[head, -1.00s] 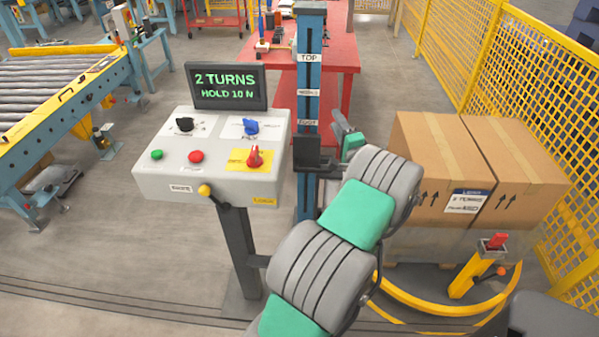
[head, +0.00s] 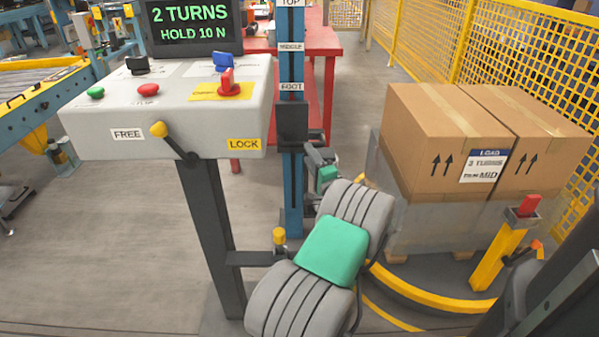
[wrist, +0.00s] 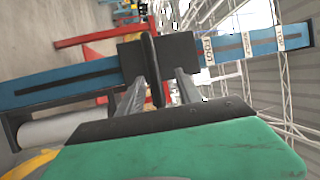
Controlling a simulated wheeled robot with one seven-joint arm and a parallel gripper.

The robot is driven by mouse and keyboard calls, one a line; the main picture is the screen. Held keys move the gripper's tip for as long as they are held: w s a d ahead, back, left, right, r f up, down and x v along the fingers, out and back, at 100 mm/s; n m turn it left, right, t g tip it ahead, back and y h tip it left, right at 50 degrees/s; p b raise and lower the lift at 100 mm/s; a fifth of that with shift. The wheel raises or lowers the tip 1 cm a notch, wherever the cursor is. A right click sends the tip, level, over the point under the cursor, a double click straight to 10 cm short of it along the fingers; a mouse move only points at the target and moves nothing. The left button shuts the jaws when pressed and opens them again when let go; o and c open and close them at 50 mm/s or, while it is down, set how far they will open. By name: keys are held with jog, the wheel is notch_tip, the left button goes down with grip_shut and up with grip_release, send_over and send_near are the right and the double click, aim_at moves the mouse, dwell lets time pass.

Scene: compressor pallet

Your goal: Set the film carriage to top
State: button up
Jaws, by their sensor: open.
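The film carriage (head: 292,122) is a black block on the blue mast (head: 290,190), just below the FOOT label (head: 291,87). The MIDDLE label (head: 291,47) and TOP label (head: 291,3) are above it. In the wrist view the carriage (wrist: 130,56) has a dark upright handle (wrist: 153,70) pointing at my gripper. My gripper (wrist: 160,88) is open, with one finger on each side of the handle; contact cannot be told. In the head view my gripper (head: 318,158) is at the carriage's lower right, partly hidden by my arm.
The grey console (head: 165,125) has a yellow-knobbed lever (head: 158,129) leaning toward FREE, with LOCK at right. Its screen (head: 190,25) reads 2 TURNS, HOLD 10 N. A yellow post (head: 497,255) stands in front.

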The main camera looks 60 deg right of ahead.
aim_at(302, 147)
jog(key=x, duration=0.2)
jog(key=f+b+x, duration=0.1)
jog(key=x, duration=0.4)
jog(key=shift+w+d+b, duration=0.3)
jog(key=shift+w, duration=0.05)
jog(key=shift+f, duration=0.1)
jog(key=shift+c, duration=0.2)
grip_shut()
dwell(0.8)
